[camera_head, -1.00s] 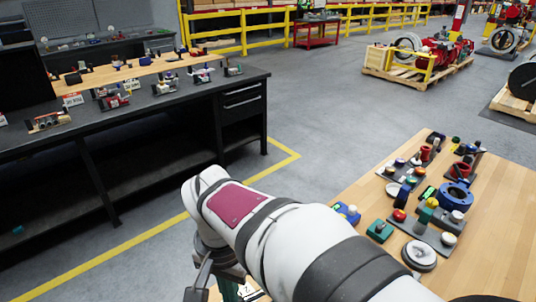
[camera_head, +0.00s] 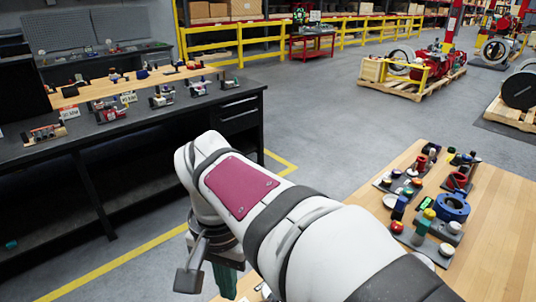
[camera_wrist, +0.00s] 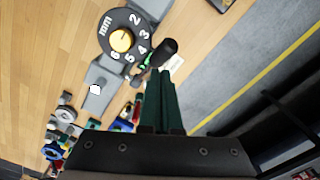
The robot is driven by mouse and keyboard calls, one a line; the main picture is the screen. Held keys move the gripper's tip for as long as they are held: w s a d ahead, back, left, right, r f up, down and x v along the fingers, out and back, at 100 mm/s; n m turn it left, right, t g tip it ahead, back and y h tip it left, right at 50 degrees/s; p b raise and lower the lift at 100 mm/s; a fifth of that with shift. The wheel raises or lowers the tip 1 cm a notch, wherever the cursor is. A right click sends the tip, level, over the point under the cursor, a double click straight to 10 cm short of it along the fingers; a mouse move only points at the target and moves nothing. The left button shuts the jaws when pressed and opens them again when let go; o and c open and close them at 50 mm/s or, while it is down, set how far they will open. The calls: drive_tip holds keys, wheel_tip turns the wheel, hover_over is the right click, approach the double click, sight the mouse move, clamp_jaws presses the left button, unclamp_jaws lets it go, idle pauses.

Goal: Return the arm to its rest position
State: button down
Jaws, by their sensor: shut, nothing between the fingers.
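My white arm with a dark red panel stretches across the lower middle of the head view. Its wrist hangs down at the lower left of the arm, and the green fingers of my gripper show only partly there, cut off by the bottom edge. In the wrist view my gripper (camera_wrist: 158,76) has its green fingers shut together with nothing between them. The fingertips point toward a black-ended lever (camera_wrist: 163,52) beside a numbered dial (camera_wrist: 116,32) with a yellow knob. Whether they touch the lever cannot be told.
A wooden table (camera_head: 495,255) at right holds several knobs, buttons and a blue ring (camera_head: 452,207). A grey plate (camera_wrist: 97,88) lies near the dial. A black workbench (camera_head: 60,145) stands at left. Grey floor between is clear.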

drive_tip(key=shift+r, duration=0.75)
drive_tip(key=s+d+f+m+y, duration=0.1)
drive_tip(key=s+d+f, duration=0.3)
drive_tip(key=s+d, duration=0.3)
drive_tip(key=s+d+f+m, duration=0.1)
drive_tip(key=s+d+f, duration=0.3)
drive_tip(key=s+d, duration=0.3)
drive_tip(key=shift+s+d+m+y, duration=0.3)
drive_tip(key=shift+s+d+y, duration=0.1)
drive_tip(key=shift+s, duration=0.15)
